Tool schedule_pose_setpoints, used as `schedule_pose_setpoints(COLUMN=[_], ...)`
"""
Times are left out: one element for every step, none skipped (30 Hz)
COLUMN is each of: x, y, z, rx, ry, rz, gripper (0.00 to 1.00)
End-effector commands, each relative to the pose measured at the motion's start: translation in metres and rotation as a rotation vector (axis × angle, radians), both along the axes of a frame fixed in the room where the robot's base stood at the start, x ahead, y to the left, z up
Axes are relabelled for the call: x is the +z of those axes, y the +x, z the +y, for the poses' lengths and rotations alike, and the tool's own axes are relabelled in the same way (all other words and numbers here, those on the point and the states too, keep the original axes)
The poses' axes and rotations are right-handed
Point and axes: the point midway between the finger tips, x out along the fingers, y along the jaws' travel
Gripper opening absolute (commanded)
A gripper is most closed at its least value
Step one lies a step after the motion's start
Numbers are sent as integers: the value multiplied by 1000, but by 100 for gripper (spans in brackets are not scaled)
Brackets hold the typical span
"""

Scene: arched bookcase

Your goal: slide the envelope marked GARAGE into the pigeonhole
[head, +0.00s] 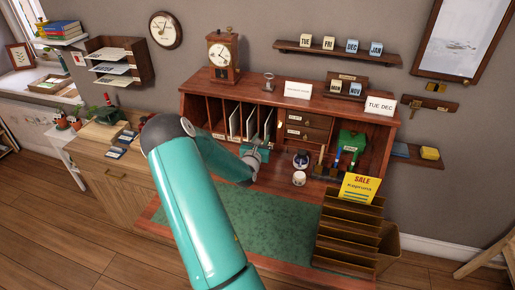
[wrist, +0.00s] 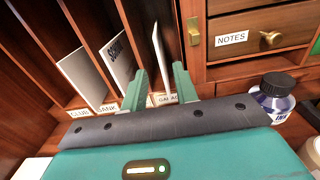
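My gripper (wrist: 160,72) reaches into the pigeonholes of the wooden desk; in the head view it (head: 258,148) is at the right end of the row. Its two green fingers stand apart. A thin white envelope (wrist: 159,48) stands upright, nearly edge-on, between and beyond them, with no clear contact. Its marking cannot be read. It stands in the pigeonhole (wrist: 178,60) above a partly hidden label (wrist: 166,99) that seems to read GARAGE. A wooden divider (wrist: 187,30) is close on the right.
White envelopes stand in the left slots, one (wrist: 82,76) above CLUB and one (wrist: 117,52) with dark lettering near BANK. The NOTES drawer (wrist: 255,38) and an ink bottle (wrist: 272,98) are right. A tiered rack (head: 345,235) stands front right. The green desk mat (head: 225,215) is clear.

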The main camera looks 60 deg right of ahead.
Motion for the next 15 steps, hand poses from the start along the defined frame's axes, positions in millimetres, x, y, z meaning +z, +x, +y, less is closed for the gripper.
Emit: schedule_pose_setpoints(x=[0,0,0,0,0,0,0,0,0,0,0,0,0,0,0], y=[-1,-2,-3,-4,-6,-6,-7,-7,-8,-8,-9,-9,-10,-10,-10], z=[13,19,27,32,37,43,47,50,53,55,57,58,59,59,59], rx=[2,0,1,1,0,0,1,1,1,0,0,-1,-1,-1,-1], ry=[1,2,1,1,1,1,0,0,0,0,1,0,0,0,0], rz=[0,0,0,0,0,0,0,0,0,1,1,1,1,1,1], gripper=[29,29,29,29,29,29,29,29,29,29,29,29,29,29,29])
